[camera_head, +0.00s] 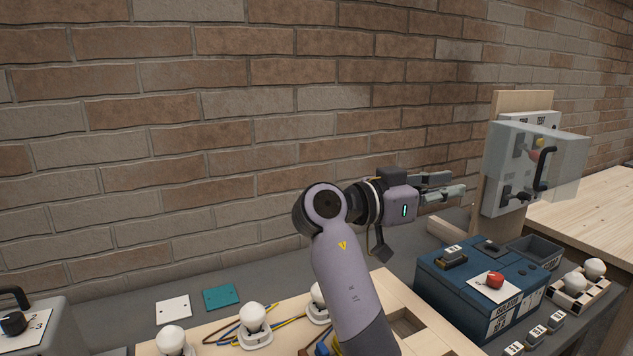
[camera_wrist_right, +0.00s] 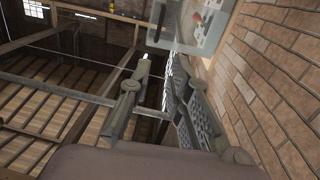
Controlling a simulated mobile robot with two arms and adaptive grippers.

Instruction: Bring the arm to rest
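My right arm rises from the bottom of the head view, its purple-grey links bent at the elbow. My right gripper (camera_head: 457,184) points right, above the bench and left of the grey switch box. Its two fingers are apart with nothing between them. The right wrist view also shows the open, empty fingers (camera_wrist_right: 159,68). The fingers touch nothing that I can see. My left gripper is not in view.
A grey box with a clear cover and black handle (camera_head: 541,165) stands upright on a wooden panel. Below are a blue box with a red knob (camera_head: 494,281), white bulbs (camera_head: 253,317) and small labelled blocks (camera_head: 535,334). A brick wall (camera_head: 200,130) runs behind.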

